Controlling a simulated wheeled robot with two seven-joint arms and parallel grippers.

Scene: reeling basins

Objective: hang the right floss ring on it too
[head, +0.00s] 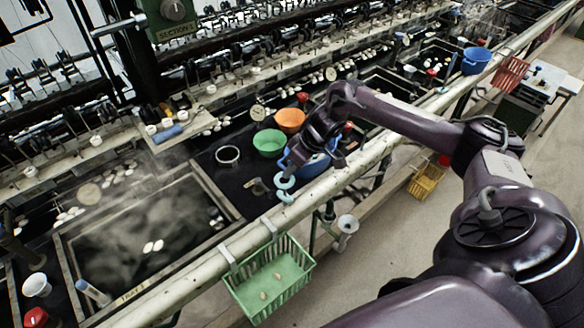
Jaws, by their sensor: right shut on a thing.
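My right gripper (289,164) is over the dark bench edge beside the long pale rail (342,178), its fingers pointing down toward the front. It is shut on a small pale blue floss ring (284,181) at its tips. A second pale blue ring-like shape (285,197) shows just below, close to or touching the first, at the rail. I cannot tell whether it hangs on something there. Any hook or peg at this spot is too small to make out. My left gripper is not in view.
A green basket (271,276) hangs from the rail's front. A steaming basin (145,235) lies to the left. Green (269,142) and orange (290,119) bowls and a blue one (314,167) crowd the gripper.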

